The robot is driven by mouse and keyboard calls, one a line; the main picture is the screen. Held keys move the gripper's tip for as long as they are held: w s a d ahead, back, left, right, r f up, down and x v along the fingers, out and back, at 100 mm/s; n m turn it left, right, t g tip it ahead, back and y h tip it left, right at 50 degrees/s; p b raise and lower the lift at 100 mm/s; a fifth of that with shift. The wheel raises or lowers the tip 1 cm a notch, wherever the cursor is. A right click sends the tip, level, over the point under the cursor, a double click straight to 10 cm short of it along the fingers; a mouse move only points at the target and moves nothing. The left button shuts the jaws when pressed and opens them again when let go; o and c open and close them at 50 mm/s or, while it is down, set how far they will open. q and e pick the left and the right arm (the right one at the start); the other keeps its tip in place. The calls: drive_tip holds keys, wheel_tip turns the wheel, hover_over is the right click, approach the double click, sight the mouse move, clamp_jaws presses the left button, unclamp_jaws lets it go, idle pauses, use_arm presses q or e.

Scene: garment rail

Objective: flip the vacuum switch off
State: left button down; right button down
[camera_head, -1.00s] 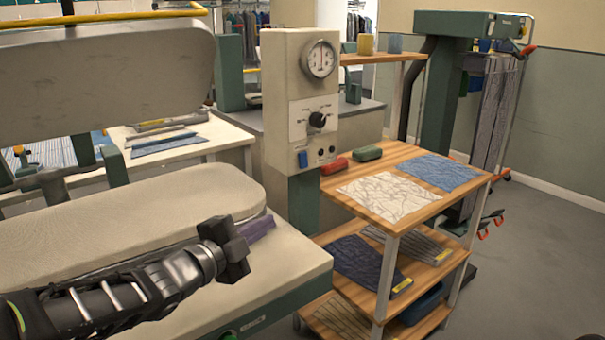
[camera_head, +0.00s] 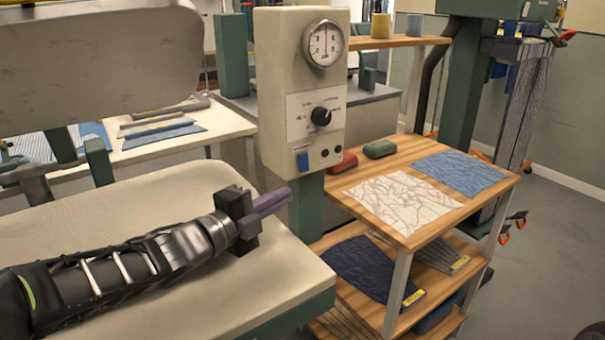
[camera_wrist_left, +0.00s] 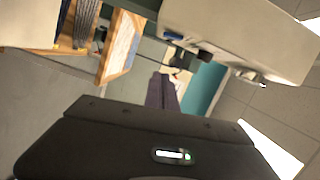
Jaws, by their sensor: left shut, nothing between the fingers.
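A cream control box (camera_head: 272,95) stands on a green post behind the pressing board. No label is readable, and I cannot tell the switch's position. My left gripper (camera_head: 284,195) is shut and empty, its purple-grey fingers over the board's right end, below and left of the switch and apart from it. In the left wrist view the fingers (camera_wrist_left: 161,92) point toward the box, where the blue switch (camera_wrist_left: 173,36) shows. My right gripper is out of view.
The padded pressing board (camera_head: 130,215) lies under my left arm, with the raised press head (camera_head: 95,65) above it. A wooden cart (camera_head: 395,238) with folded cloths stands right of the box. A dial gauge (camera_head: 323,44) tops the box. Floor is free at the right.

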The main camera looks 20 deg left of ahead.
sight(304, 163)
use_arm(q)
drive_tip(key=w+d+p, duration=0.1)
drive_tip(key=w, duration=1)
drive_tip(key=shift+w+d+f, duration=0.15)
drive_tip(key=shift+w+f, duration=0.15)
drive_tip(key=shift+f, duration=0.15)
